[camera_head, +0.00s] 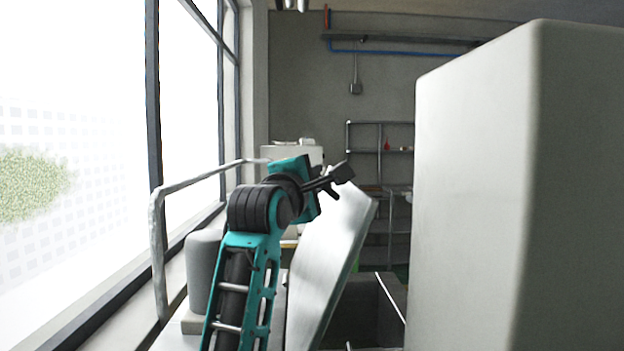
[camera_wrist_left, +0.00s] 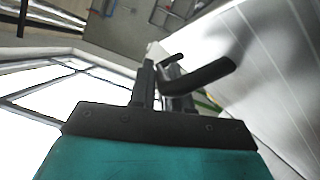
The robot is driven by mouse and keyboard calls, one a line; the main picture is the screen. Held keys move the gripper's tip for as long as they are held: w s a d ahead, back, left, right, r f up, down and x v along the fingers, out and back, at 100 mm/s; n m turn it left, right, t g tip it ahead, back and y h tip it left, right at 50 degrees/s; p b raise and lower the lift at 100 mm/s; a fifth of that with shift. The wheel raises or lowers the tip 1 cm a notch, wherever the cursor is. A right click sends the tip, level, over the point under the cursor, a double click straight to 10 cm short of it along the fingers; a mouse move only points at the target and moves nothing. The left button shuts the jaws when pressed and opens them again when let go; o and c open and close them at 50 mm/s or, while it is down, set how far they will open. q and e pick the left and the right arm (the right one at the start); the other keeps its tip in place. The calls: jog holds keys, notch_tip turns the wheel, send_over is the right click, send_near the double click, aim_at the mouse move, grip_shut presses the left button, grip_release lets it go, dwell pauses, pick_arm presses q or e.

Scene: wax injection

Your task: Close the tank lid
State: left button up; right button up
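The tank lid (camera_head: 333,245) is a flat, light metal panel standing tilted up at the left side of the dark tank opening (camera_head: 365,312). In the left wrist view the pale panel on the right (camera_wrist_left: 275,75) appears to be the lid. My left gripper (camera_head: 338,182) is at the lid's upper edge, with its dark fingers overlapping it in the picture. In the left wrist view its fingers (camera_wrist_left: 165,85) are close together, beside a dark curved bar. Whether they grip anything or touch the lid is unclear. My right gripper is not in view.
A large pale cabinet-like block (camera_head: 470,200) fills the right side. A metal rail (camera_head: 158,245) and a grey cylinder (camera_head: 203,270) stand at the left by the window. Shelving (camera_head: 380,137) is on the back wall.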

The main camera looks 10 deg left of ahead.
pick_arm(q)
jog(key=o, duration=0.4)
jog(key=shift+a, duration=0.1)
jog(key=shift+c, duration=0.2)
jog(key=shift+s, duration=0.1)
jog(key=s+a+f+b, duration=0.1)
jog(key=s, duration=1.1)
jog(key=shift+s+a+b, duration=0.3)
jog(key=shift+s+b, duration=0.05)
